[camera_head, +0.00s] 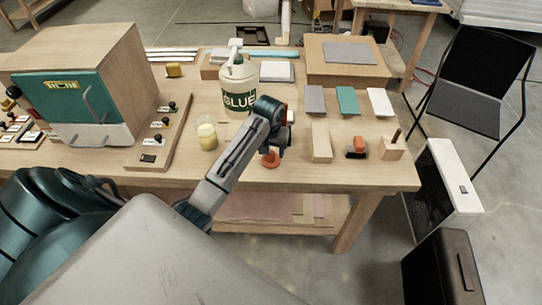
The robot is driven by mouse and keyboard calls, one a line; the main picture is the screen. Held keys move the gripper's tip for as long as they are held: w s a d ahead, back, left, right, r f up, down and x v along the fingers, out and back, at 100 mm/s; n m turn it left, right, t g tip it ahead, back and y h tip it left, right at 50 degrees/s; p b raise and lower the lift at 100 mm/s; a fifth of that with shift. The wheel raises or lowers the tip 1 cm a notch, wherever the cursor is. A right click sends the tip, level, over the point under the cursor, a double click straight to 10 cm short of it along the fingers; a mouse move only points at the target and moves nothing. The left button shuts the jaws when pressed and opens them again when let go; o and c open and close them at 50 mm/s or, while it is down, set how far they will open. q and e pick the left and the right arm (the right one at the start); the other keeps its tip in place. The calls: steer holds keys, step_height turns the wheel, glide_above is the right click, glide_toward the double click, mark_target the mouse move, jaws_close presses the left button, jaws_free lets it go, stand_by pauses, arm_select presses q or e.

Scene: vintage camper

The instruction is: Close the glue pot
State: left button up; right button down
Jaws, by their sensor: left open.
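A small clear glass pot (207,137) with pale yellow contents stands upright on the workbench; no lid shows on it. An orange-red round piece (270,159), which looks like a lid, lies flat on the bench to the right of the pot, near the front edge. My left gripper (274,147) points down just above the orange-red piece, with its jaws open. The arm's wrist hides much of the fingers, and I cannot tell if they touch the piece. My right gripper is not in view.
A large white jug labelled GLUE (237,90) stands behind the pot. A wooden rack with knobs (160,130) and a teal-fronted cabinet (75,100) are at left. Wooden blocks (321,143) and an orange-black tool (356,147) lie at right. The bench front around the pot is clear.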

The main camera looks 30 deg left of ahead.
arm_select(q)
steer(key=shift+f, duration=1)
steer(key=shift+w, duration=0.1)
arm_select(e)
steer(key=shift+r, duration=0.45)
arm_select(q)
steer(key=c, duration=1)
steer(key=shift+c, duration=0.2)
